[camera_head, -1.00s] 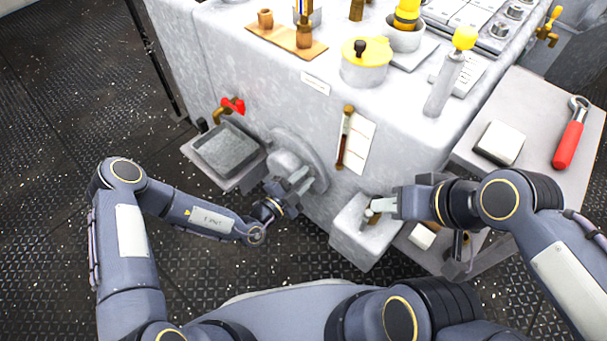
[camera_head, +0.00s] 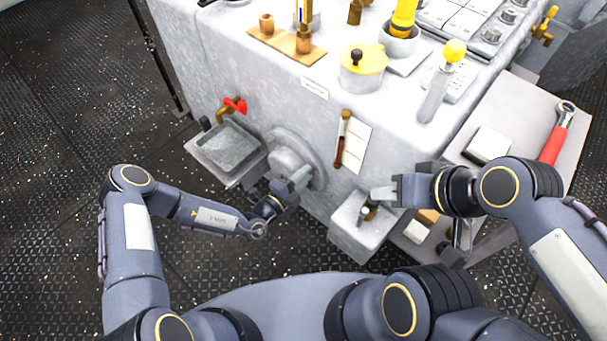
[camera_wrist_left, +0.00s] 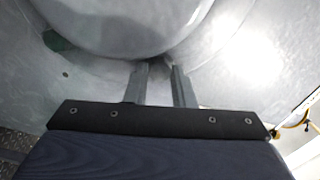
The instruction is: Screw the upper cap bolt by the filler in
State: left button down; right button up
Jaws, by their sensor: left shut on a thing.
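My left gripper (camera_head: 298,180) is at the round grey cover (camera_head: 287,158) on the machine's front face. In the left wrist view its two fingers (camera_wrist_left: 158,72) point at the cover and stand close together. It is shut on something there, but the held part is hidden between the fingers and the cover. No cap bolt can be made out clearly.
A grey tray (camera_head: 228,152) under a red-handled tap (camera_head: 234,105) is left of the cover. A sight gauge (camera_head: 343,138) is to its right. A yellow-lidded pot (camera_head: 362,64) stands on top. A side table (camera_head: 520,120) holds a red-handled wrench (camera_head: 557,135).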

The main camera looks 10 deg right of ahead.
pick_arm(q)
jog(key=shift+a, duration=0.1)
jog(key=c, duration=1.2)
grip_release()
jog(key=p+v, duration=0.1)
jog(key=v, duration=0.6)
jog(key=shift+s+a+p, duration=0.25)
jog(key=shift+a+p, duration=0.1)
pick_arm(e)
jog(key=shift+r, duration=0.85)
jog(key=shift+o, duration=0.2)
